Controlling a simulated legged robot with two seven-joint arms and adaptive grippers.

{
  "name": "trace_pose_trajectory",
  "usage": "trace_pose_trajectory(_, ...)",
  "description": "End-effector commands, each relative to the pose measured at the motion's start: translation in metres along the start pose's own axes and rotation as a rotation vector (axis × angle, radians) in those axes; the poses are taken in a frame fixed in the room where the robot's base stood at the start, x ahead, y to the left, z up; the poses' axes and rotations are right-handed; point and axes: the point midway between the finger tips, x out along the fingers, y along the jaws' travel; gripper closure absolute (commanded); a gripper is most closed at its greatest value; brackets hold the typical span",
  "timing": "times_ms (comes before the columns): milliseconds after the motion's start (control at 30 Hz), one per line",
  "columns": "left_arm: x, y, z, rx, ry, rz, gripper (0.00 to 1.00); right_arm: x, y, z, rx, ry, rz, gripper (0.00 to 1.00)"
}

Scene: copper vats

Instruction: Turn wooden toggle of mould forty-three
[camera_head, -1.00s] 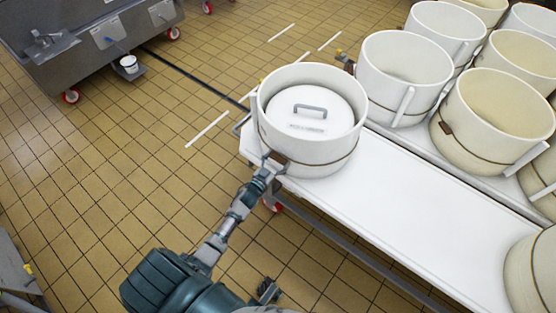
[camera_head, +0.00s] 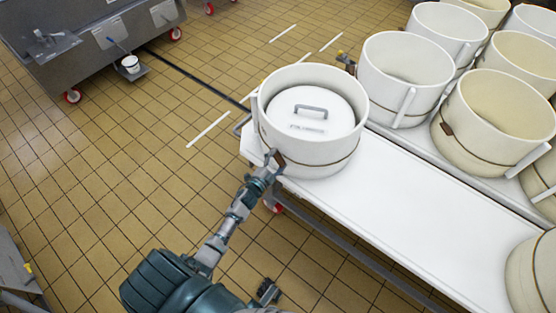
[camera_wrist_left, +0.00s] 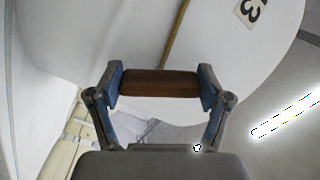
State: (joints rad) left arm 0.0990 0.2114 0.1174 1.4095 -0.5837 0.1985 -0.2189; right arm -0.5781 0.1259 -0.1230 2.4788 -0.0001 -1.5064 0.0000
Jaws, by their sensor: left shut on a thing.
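The mould (camera_head: 310,158) is a white round tub at the left end of the white table, with a white lid (camera_head: 309,110) with a grey handle sunk inside it. In the left wrist view its white wall (camera_wrist_left: 235,60) carries a label (camera_wrist_left: 250,11) whose visible digit reads 3. A cord runs around it to a brown wooden toggle (camera_wrist_left: 160,83). My left gripper (camera_head: 273,161) is at the tub's near left side. In the left wrist view my left gripper (camera_wrist_left: 161,86) is shut on the toggle, one finger at each end.
A grey vat (camera_head: 90,40) on red casters stands at the upper left.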

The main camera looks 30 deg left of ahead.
Motion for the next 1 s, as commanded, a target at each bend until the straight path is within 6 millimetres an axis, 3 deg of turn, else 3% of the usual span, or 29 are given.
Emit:
trace_pose_trajectory(33,-0.002,0.007,0.003,0.043,-0.006,0.011,0.57,0.003,-0.001,-0.005,0.001,0.021,-0.003,0.63)
trace_pose_trajectory(500,-0.003,0.007,0.003,0.426,-0.004,0.014,0.57,0.01,-0.008,-0.041,-0.001,0.189,-0.016,0.63)
trace_pose_trajectory(1000,-0.003,0.006,0.003,0.578,-0.004,0.016,0.57,0.01,-0.01,-0.057,-0.003,0.267,-0.021,0.63)
